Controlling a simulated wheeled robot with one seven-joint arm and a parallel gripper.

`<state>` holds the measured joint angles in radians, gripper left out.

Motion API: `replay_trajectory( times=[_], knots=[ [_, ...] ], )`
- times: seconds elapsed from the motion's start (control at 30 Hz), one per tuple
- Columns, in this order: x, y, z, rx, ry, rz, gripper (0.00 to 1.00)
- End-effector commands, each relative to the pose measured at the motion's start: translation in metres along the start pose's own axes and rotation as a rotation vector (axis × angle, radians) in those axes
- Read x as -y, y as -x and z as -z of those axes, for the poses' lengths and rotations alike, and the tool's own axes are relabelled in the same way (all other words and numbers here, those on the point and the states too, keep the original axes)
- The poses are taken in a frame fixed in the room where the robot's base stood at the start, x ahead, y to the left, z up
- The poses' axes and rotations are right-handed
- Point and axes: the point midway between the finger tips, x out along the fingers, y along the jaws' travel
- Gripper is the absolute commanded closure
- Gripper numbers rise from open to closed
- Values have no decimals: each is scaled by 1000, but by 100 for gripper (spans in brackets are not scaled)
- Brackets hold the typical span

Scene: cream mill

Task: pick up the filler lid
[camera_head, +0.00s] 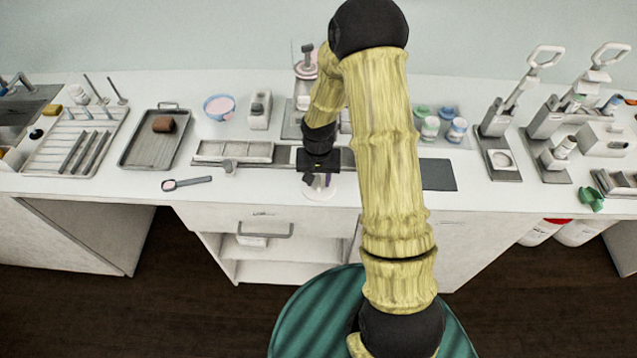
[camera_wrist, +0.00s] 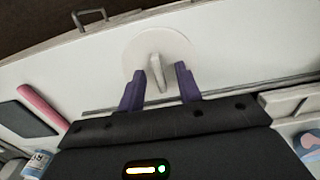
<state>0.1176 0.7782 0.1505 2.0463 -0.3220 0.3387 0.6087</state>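The filler lid is a white round disc with a raised upright grip (camera_wrist: 155,68); in the wrist view it lies on the white counter near the front edge. My gripper (camera_wrist: 160,72) has two purple fingers, which stand apart on either side of the lid's grip. Gaps show between the grip and both fingers, so it is open. In the head view my gripper (camera_head: 319,181) points down over the counter's front edge, and the lid (camera_head: 321,190) is partly hidden beneath it.
A dark mat (camera_head: 438,175) and small jars (camera_head: 430,128) are to the right. Lever presses (camera_head: 500,135) stand farther right.

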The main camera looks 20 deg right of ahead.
Motion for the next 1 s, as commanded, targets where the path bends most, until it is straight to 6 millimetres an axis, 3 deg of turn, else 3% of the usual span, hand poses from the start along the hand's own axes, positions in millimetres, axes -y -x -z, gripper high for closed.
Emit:
replay_trajectory(
  times=[0.47,0.67,1.0],
  knots=[
    [0,0,0,0,-1,0,65],
    [0,0,0,0,-1,0,100],
    [0,1,0,-1,-1,0,100]
  ],
)
